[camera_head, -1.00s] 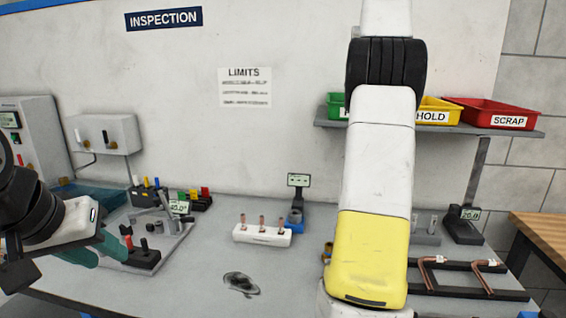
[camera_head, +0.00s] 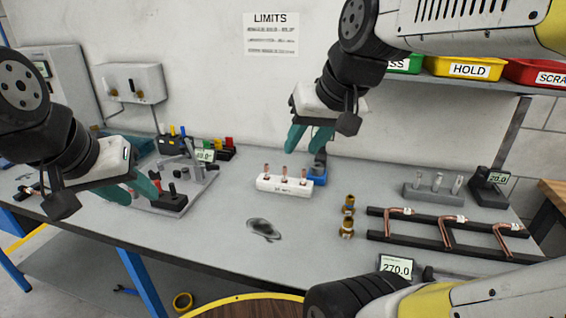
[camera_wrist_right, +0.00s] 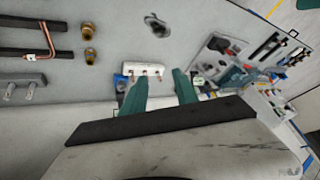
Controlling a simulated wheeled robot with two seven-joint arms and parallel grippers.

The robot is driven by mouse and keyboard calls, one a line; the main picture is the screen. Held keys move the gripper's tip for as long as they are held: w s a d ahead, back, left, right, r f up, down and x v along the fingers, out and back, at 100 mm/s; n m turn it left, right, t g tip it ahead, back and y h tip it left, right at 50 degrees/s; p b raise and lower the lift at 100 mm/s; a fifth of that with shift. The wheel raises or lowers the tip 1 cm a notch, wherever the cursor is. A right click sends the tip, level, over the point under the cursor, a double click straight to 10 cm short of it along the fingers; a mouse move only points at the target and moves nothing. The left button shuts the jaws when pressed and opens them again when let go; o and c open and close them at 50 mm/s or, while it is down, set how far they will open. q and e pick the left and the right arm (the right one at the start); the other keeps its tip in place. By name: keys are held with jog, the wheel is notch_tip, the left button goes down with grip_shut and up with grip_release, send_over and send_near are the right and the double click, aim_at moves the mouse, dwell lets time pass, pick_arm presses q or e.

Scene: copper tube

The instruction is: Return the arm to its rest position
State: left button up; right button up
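My right gripper (camera_head: 308,140) hangs from the upper right above the back of the bench, over the white block (camera_head: 270,184) with several small copper pieces. In the right wrist view its two teal fingers (camera_wrist_right: 160,92) are spread with nothing between them. My left gripper (camera_head: 132,190) is at the left, above the bench near a grey fixture (camera_head: 205,188); its teal fingers look apart and hold nothing visible. Bent copper tubes (camera_head: 447,229) lie across a black rack (camera_head: 397,237) at the right; they show partly in the right wrist view (camera_wrist_right: 48,40).
Two brass fittings (camera_head: 347,228) stand left of the rack. A grey block with pins (camera_head: 433,193) and a display (camera_head: 490,188) sit behind it. A shelf (camera_head: 430,77) with coloured bins is at upper right.

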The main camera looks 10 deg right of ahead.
jog(key=shift+n, duration=0.3)
jog(key=s+f, duration=0.1)
jog(key=s+a+f, duration=0.2)
jog(key=f, duration=0.1)
jog(key=shift+s, duration=0.1)
dwell(0.9)
